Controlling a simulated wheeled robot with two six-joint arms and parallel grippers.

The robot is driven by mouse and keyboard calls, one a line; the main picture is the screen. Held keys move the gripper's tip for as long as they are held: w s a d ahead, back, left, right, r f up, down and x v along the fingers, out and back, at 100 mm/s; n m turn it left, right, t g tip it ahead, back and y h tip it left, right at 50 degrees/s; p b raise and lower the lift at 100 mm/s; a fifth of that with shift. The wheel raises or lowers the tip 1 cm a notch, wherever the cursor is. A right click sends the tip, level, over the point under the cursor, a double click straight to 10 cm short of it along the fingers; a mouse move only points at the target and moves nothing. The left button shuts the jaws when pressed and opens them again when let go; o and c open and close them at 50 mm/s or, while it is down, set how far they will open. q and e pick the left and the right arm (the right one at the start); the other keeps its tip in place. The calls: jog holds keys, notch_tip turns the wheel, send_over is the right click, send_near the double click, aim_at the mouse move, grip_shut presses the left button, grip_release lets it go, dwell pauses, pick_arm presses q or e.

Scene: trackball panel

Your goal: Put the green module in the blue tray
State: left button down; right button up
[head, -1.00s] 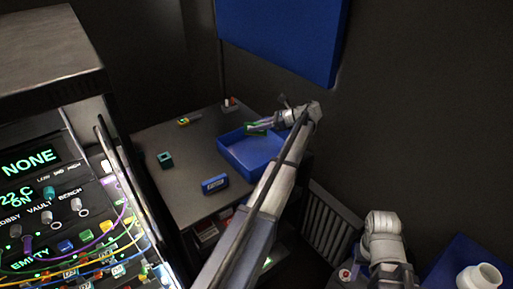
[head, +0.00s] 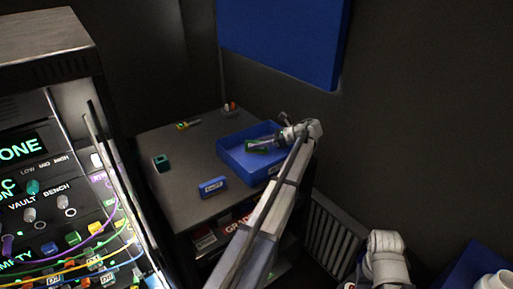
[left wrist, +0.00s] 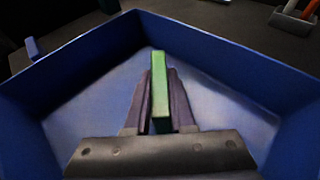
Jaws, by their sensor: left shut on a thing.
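The green module (head: 254,148) is a slim green block held in my left gripper (head: 262,146). The jaws are shut on it from both sides, inside the outline of the blue tray (head: 236,166). In the left wrist view the green module (left wrist: 160,85) stands between the two fingers (left wrist: 160,105). The blue tray's walls (left wrist: 80,62) rise around them there. I cannot tell whether the module touches the tray floor. My right gripper is not in view; only part of that arm shows at the lower right.
The grey table (head: 190,210) also bears a small teal-green block (head: 161,162), a blue labelled block (head: 212,187), a yellow-green piece (head: 188,125) and a small holder (head: 230,109) at the back. A lit panel with knobs and cables (head: 60,215) stands at left.

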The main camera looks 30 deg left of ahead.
pick_arm(q)
jog(key=shift+f, duration=0.15)
jog(key=c, duration=0.8)
grip_release()
jog(key=shift+o, duration=0.2)
jog(key=shift+d+r, duration=0.1)
jog(key=shift+r, duration=0.25)
jog(key=p+v, duration=0.4)
jog(key=v, duration=0.6)
jog(key=shift+w+d+r, duration=0.1)
jog(key=shift+w+d, duration=0.05)
jog(key=shift+w+d+r+p, duration=0.2)
jog(key=shift+d+p, duration=0.1)
jog(key=shift+d, duration=0.3)
